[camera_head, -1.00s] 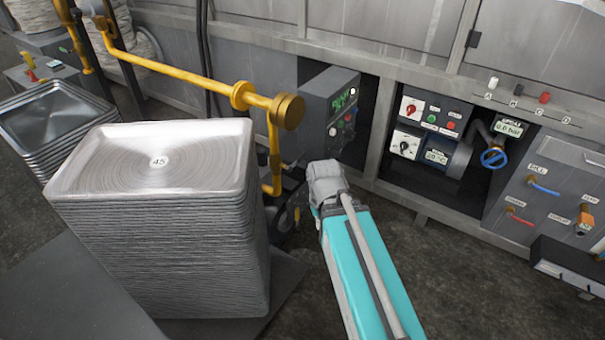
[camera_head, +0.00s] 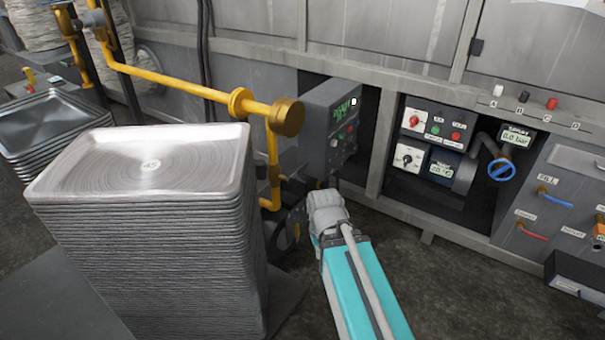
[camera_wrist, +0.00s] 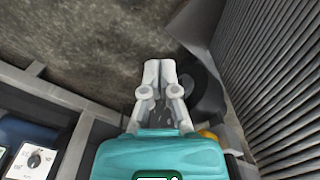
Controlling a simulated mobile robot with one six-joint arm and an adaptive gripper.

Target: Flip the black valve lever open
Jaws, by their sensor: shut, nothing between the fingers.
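My gripper (camera_wrist: 159,68) shows in the wrist view with its two pale fingers close together, shut and empty, above the dark floor. In the head view it is hidden behind my teal and grey arm, low in front of the dark control box. I cannot clearly make out a black valve lever in either view. The yellow pipe (camera_head: 180,85) runs from the upper left to a round brass-coloured end (camera_head: 287,117), with a branch going down beside the pan stack. Dark parts around the foot of this branch are partly hidden by my arm.
A tall stack of metal pans (camera_head: 150,250) stands close on the left, and its ribbed side fills the right of the wrist view (camera_wrist: 275,80). The dark control box (camera_head: 330,125) is just beyond my arm. A blue valve wheel (camera_head: 501,170) sits in the right recess. Floor is clear at lower right.

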